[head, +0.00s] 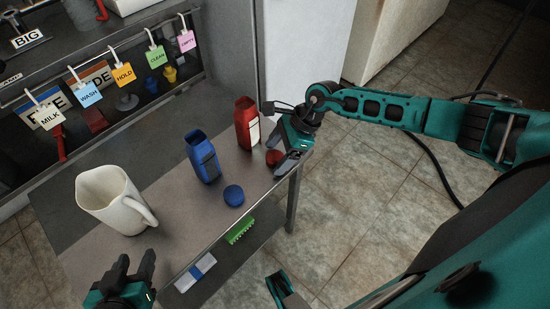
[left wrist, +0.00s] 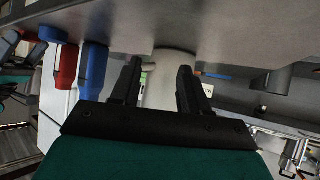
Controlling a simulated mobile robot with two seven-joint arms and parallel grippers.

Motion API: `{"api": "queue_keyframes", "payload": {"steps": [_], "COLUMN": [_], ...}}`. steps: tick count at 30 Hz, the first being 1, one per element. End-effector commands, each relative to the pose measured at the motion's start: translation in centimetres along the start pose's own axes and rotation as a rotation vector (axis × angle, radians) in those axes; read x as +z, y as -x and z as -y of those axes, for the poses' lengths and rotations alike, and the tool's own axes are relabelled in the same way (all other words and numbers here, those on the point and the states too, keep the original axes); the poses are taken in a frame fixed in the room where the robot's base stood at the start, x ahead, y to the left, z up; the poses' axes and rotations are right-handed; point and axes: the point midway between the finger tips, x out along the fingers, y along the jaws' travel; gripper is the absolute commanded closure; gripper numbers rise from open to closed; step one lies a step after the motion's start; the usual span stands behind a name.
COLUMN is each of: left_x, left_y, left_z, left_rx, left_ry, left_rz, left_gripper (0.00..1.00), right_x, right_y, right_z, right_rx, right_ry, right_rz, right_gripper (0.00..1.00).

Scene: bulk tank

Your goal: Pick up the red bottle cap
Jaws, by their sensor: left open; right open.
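The red bottle cap (head: 273,157) lies near the right end of the grey table, in front of the red bottle (head: 246,124), partly hidden by my right gripper. My right gripper (head: 277,156) is open, with its fingers close around or just above the cap; I cannot tell whether they touch it. My left gripper (head: 135,264) is open and empty at the table's front edge. In the left wrist view its open fingers (left wrist: 160,72) show with the white jug (left wrist: 173,64) beyond them.
The blue bottle (head: 203,157) and blue cap (head: 233,195) stand left of the red cap. The white jug also shows in the head view (head: 112,202). A green brush (head: 241,231) lies on the lower shelf. Labelled tags hang behind the table.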

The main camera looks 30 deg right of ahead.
Motion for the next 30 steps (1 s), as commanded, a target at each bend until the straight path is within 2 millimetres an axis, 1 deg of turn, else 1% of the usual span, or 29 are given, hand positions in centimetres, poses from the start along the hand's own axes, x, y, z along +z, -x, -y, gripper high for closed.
{"api": "queue_keyframes", "payload": {"steps": [3,21,30], "left_x": [-0.14,-0.32,-0.30], "left_y": [-0.04,-0.11,-0.02], "left_z": [-0.04,0.09,0.20], "left_rx": [-0.001,-0.001,-0.001], "left_ry": [0.003,-0.002,-0.009], "left_rz": [-0.003,-0.006,-0.004], "left_gripper": [0.55,0.55,0.55], "right_x": [-0.01,-0.02,0.09], "right_y": [0.04,0.07,0.28], "right_z": [-0.01,0.01,0.03], "right_rx": [0.000,0.000,-0.001], "right_ry": [0.000,-0.001,0.000], "right_rz": [0.000,0.000,0.000], "right_gripper": [0.22,0.80,0.80]}}
